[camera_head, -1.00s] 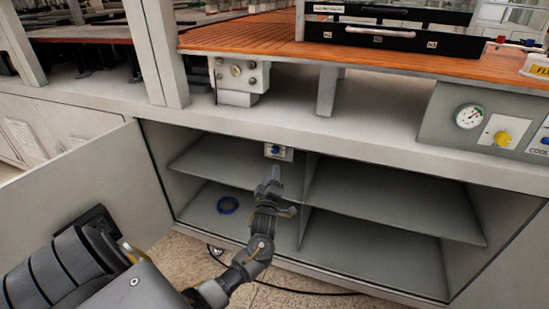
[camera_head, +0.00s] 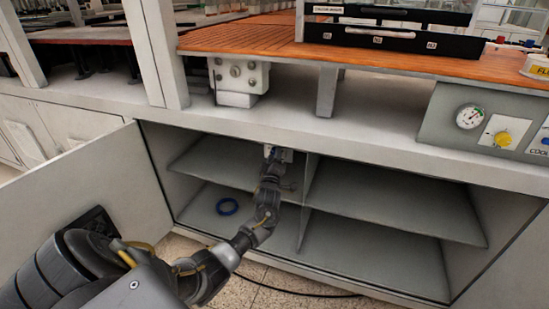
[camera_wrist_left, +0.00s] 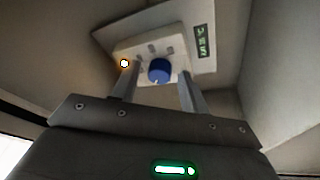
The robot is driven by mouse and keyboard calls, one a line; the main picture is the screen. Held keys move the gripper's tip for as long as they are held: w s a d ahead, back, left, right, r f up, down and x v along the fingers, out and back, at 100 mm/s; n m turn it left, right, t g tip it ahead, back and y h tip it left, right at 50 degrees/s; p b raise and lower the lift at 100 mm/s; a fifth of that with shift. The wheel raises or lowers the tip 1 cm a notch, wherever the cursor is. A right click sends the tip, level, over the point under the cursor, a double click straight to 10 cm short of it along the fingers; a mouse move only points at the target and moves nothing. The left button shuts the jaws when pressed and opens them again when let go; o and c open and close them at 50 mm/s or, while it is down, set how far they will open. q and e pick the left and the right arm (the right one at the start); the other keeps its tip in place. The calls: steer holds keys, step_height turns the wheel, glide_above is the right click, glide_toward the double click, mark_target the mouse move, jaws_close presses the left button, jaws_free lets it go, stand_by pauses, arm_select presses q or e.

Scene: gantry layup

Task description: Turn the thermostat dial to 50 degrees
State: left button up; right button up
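The thermostat dial (camera_wrist_left: 159,71) is a blue knob on a white plate (camera_wrist_left: 128,47) with small marks around it, seen in the left wrist view. In the head view the thermostat plate (camera_head: 286,154) sits high inside the open cabinet, mostly hidden behind my left gripper (camera_head: 272,158). In the wrist view the left gripper (camera_wrist_left: 157,88) is open, its fingers apart on either side of the dial. Contact with the dial cannot be told. My right gripper is not in view.
A panel with a gauge (camera_head: 469,117) and yellow knob (camera_head: 503,139) is at upper right.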

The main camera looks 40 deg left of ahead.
arm_select(q)
steer(key=c, duration=0.8)
steer(key=shift+c, duration=0.2)
steer(key=shift+f+m, duration=0.1)
steer(key=shift+m, duration=0.2)
